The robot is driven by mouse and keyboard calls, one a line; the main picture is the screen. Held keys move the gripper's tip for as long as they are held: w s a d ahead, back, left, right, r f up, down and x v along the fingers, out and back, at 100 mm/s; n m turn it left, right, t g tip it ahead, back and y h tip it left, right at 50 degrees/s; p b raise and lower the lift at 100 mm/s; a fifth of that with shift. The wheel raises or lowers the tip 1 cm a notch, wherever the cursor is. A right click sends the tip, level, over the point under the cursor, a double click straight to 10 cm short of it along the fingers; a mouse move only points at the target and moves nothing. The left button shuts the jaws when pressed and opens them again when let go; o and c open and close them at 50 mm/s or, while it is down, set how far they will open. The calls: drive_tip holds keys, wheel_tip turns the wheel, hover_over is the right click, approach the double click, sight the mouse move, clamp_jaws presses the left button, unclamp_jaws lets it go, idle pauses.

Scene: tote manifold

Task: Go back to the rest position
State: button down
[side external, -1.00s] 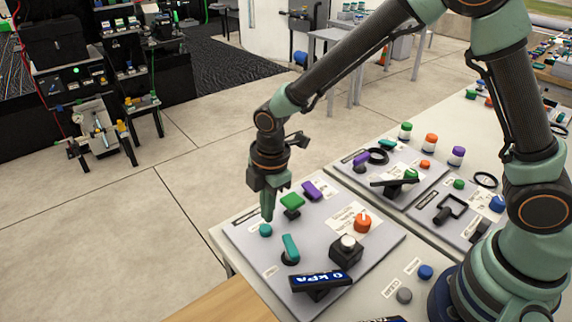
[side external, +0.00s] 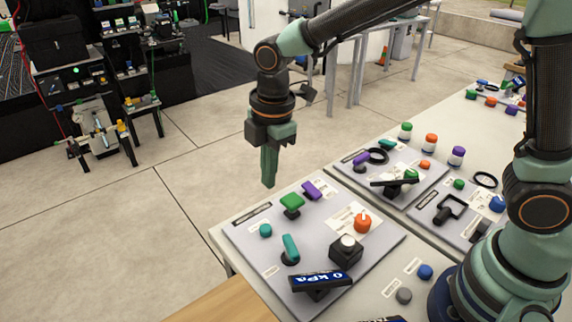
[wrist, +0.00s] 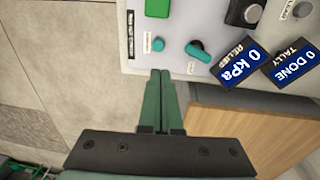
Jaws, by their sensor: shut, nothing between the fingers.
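My gripper (side external: 268,184) is shut and empty. In the side view it hangs pointing down, above and beyond the far left edge of the near grey panel (side external: 330,213), apart from everything on it. In the wrist view the two green fingers of my gripper (wrist: 160,76) lie together, with the panel (wrist: 180,68) at the top of the picture. A teal round button (side external: 265,230) and a teal lever (side external: 290,248) are on the panel; the same button (wrist: 158,44) and lever (wrist: 198,51) show near the fingertips in the wrist view.
The panel also bears a green switch (side external: 292,201), a purple switch (side external: 312,190), an orange knob (side external: 362,222) and a black display (side external: 320,281) reading "0 kPa". A second panel (side external: 385,160) lies behind. Open floor (side external: 130,230) is at left.

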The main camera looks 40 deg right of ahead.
drive_tip(key=s+d+r+m+t, duration=0.2)
drive_tip(key=s+d+r+m, duration=0.2)
drive_tip(key=d+m, duration=0.4)
drive_tip(key=s+d+r+m+t, duration=0.2)
drive_tip(key=s+d+r+m, duration=0.3)
drive_tip(key=d+m, duration=0.4)
drive_tip(key=shift+s+m+t, duration=0.3)
drive_tip(key=shift+s+m, duration=0.05)
drive_tip(key=shift+m, duration=0.15)
drive_tip(key=shift+d, duration=0.1)
